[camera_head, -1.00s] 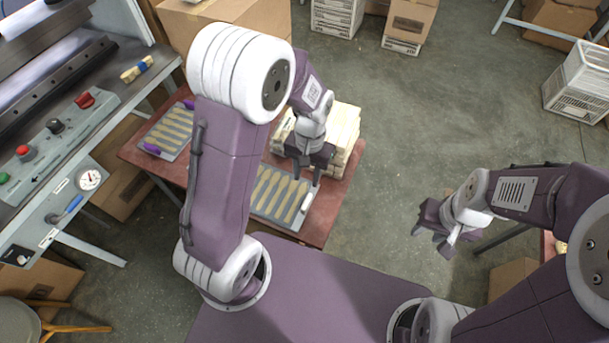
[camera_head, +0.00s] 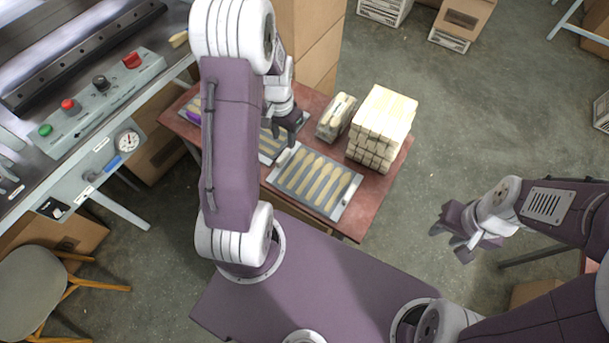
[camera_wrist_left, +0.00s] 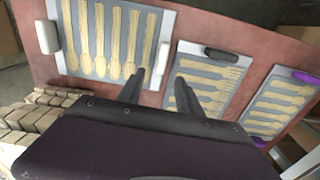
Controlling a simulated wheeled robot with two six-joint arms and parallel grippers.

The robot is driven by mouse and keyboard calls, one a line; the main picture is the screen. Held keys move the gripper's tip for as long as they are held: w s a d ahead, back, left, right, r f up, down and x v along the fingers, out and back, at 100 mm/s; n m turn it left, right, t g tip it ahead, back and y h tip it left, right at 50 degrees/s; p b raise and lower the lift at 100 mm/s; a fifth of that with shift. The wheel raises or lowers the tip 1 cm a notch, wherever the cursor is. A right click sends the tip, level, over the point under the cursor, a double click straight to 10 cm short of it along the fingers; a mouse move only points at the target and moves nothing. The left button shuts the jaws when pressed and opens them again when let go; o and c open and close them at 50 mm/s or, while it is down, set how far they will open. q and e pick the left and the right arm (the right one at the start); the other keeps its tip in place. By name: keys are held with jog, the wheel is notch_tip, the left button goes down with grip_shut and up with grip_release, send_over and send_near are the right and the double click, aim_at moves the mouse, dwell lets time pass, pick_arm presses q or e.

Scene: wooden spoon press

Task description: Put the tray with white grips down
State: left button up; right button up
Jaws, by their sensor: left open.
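The tray with white grips (camera_head: 332,207) lies flat on the red-brown table, holding a row of wooden spoons. In the left wrist view its two white grips (camera_wrist_left: 163,60) show at opposite ends. My left gripper (camera_head: 290,128) is open and empty above the table, just past one white grip. In the wrist view its fingers (camera_wrist_left: 160,92) hang apart between this tray and a second spoon tray with a dark grip (camera_wrist_left: 222,54). That tray is partly hidden by the gripper. My right gripper (camera_head: 452,240) is open and empty off the table's right side.
A tray with purple grips (camera_wrist_left: 305,77) lies at the table's far end. Stacked wooden pieces (camera_head: 385,120) and a smaller bundle (camera_head: 337,117) stand behind the white-grip tray. A press with a control panel (camera_head: 90,95) is at left. Tall cartons (camera_head: 310,40) stand behind.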

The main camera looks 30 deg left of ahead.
aim_at(283, 155)
pick_arm(q)
jog(key=shift+s+a+f, duration=0.1)
jog(key=shift+s+f, duration=0.2)
jog(key=shift+s, duration=0.1)
jog(key=f, duration=0.3)
jog(key=shift+s+d+f, duration=0.1)
jog(key=shift+d+f, duration=0.05)
jog(key=shift+d, duration=0.15)
jog(key=shift+a+f, duration=0.15)
jog(key=shift+f, duration=0.05)
notch_tip(283, 155, down, 4)
jog(key=shift+a+f, duration=0.15)
jog(key=shift+f, duration=0.05)
jog(key=shift+a+f, duration=0.15)
jog(key=shift+f, duration=0.2)
jog(key=shift+r, duration=0.1)
jog(key=c, duration=0.3)
grip_shut()
pick_arm(e)
jog(key=shift+s+d+f, duration=0.1)
jog(key=shift+d+f, duration=0.3)
jog(key=shift+d, duration=0.25)
